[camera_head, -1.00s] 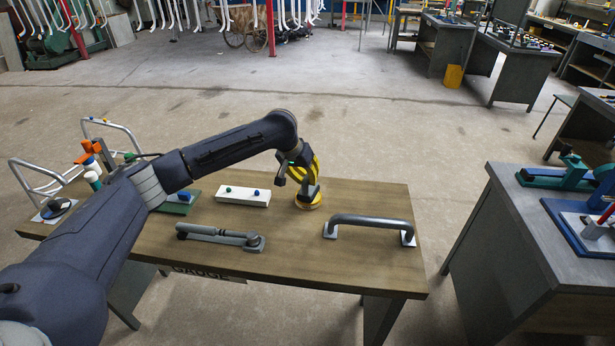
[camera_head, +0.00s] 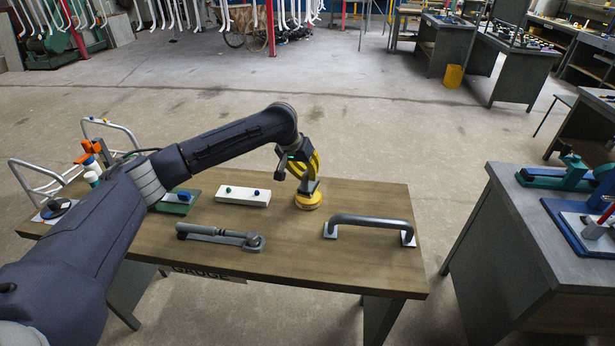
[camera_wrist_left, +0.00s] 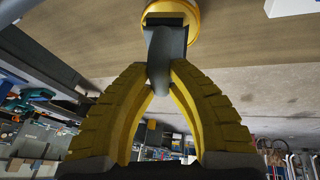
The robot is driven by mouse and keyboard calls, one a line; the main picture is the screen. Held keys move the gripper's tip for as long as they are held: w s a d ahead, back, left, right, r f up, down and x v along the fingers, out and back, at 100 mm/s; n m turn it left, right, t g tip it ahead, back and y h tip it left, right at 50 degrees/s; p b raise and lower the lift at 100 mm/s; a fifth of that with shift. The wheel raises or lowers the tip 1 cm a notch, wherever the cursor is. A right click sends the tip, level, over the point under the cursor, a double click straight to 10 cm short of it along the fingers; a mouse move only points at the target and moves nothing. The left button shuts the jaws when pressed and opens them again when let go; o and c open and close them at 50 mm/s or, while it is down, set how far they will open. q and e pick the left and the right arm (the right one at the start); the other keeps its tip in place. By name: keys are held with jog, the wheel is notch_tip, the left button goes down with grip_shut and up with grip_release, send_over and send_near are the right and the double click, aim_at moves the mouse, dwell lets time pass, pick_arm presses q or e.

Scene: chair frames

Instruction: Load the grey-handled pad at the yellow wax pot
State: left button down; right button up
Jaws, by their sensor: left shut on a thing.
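My left gripper (camera_head: 309,177) has yellow fingers and is at the back right of the wooden table, above the round yellow wax pot (camera_head: 308,203). It is shut on the grey handle of the pad (camera_head: 308,187). In the left wrist view the fingertips (camera_wrist_left: 164,78) close on the grey handle (camera_wrist_left: 164,55), with the yellow pot (camera_wrist_left: 182,10) beyond it. The pad's face is hidden, so I cannot tell whether it touches the wax. My right gripper is not in view.
On the table (camera_head: 330,270) a grey bar handle (camera_head: 370,221) stands right of the pot. A grey lever-like tool (camera_head: 220,236) lies in front. A white block with coloured knobs (camera_head: 243,196) is left of the pot. Bent metal frames (camera_head: 38,182) stand at the left end.

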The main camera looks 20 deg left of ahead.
pick_arm(q)
jog(key=shift+r, duration=2.5)
